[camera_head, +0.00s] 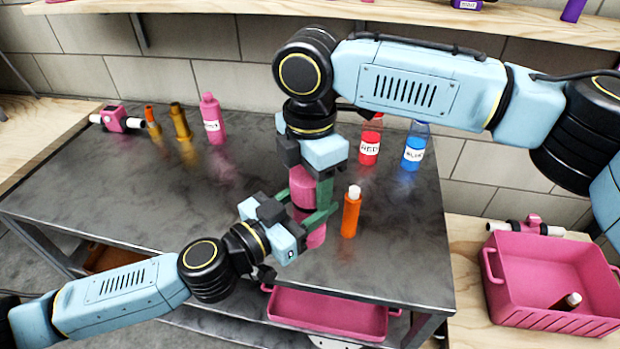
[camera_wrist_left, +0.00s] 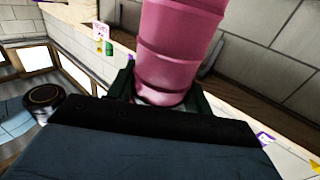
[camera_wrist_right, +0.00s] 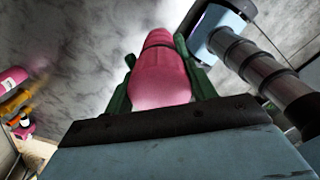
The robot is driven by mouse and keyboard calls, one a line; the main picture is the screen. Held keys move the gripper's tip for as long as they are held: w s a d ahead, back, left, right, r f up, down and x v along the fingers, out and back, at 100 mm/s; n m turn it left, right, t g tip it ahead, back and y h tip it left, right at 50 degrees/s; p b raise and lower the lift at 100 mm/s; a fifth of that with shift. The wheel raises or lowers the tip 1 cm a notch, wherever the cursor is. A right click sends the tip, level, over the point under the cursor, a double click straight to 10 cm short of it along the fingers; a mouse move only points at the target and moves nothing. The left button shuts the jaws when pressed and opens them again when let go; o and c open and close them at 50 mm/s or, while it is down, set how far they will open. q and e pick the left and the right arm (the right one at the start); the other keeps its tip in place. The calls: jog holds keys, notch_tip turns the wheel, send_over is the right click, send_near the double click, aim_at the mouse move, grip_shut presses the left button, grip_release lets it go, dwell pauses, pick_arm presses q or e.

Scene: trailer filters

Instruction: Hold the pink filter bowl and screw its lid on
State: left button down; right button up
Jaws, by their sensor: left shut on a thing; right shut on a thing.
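The pink filter bowl (camera_head: 316,238) is in the middle of the table top, partly covered by my grippers. My left gripper (camera_head: 301,226) is shut around its lower part from the left. In the left wrist view the ribbed pink cylinder (camera_wrist_left: 176,45) stands between the green fingers. My right gripper (camera_head: 312,193) comes from above and is shut on the upper pink part, which looks like the lid (camera_head: 302,182). In the right wrist view this pink part (camera_wrist_right: 162,78) is between the green fingers. The two pink parts are in line; whether the joint is closed cannot be seen.
An orange bottle (camera_head: 351,212) stands close right of the grippers. A red bottle (camera_head: 371,140) and a blue bottle (camera_head: 414,148) stand behind. A pink bottle (camera_head: 211,120), two amber pieces and a pink fitting (camera_head: 115,119) are back left. A pink crate (camera_head: 548,262) is at right.

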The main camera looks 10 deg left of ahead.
jog(key=m, duration=0.3)
jog(key=shift+m, duration=0.3)
jog(key=m, duration=0.3)
jog(key=shift+m, duration=0.3)
jog(key=m, duration=0.3)
jog(key=shift+m, duration=0.4)
jog(key=m, duration=0.3)
jog(key=o, duration=1.1)
jog(key=shift+r, duration=2.25)
